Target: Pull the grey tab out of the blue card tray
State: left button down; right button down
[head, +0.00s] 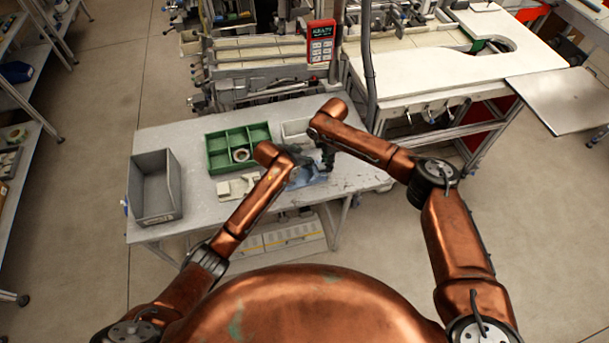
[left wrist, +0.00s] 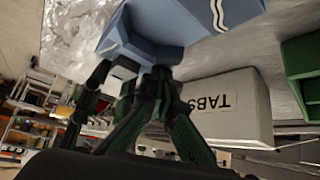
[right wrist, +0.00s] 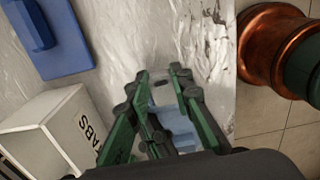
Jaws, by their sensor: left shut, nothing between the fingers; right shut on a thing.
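The blue card tray (head: 312,178) lies at the near edge of the table under both grippers. It fills the top of the left wrist view (left wrist: 180,22), pale blue with white wavy marks. My right gripper (head: 327,160) points down at it; pale blue shows between its fingers in the right wrist view (right wrist: 172,122), and it appears shut on the tray. My left gripper (head: 299,164) is shut and empty, its tips close beside the tray; I cannot tell whether they touch. A small pale grey piece (left wrist: 124,72) shows beside the left fingertips, possibly the tab, mostly hidden.
A white box marked TABS (left wrist: 225,105) stands behind the tray. A grey bin (head: 155,190) stands at the left. Beige pieces (head: 235,187) lie left.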

pick_arm(q)
jog(key=shift+s+a+f, duration=0.15)
jog(key=shift+s+f, duration=0.15)
jog(key=shift+f, duration=0.3)
pick_arm(e)
jog(key=shift+r, duration=1.75)
pick_arm(q)
jog(key=shift+r, duration=0.1)
jog(key=shift+w+r, duration=0.2)
jog(key=shift+r, duration=0.8)
pick_arm(e)
jog(key=shift+w, duration=0.1)
pick_arm(q)
jog(key=shift+r, duration=2.8)
jog(key=shift+r, duration=0.1)
notch_tip(320, 180, up, 9)
send_over(307, 166)
jog(key=s+a, duration=0.5)
jog(key=shift+s+a, duration=0.15)
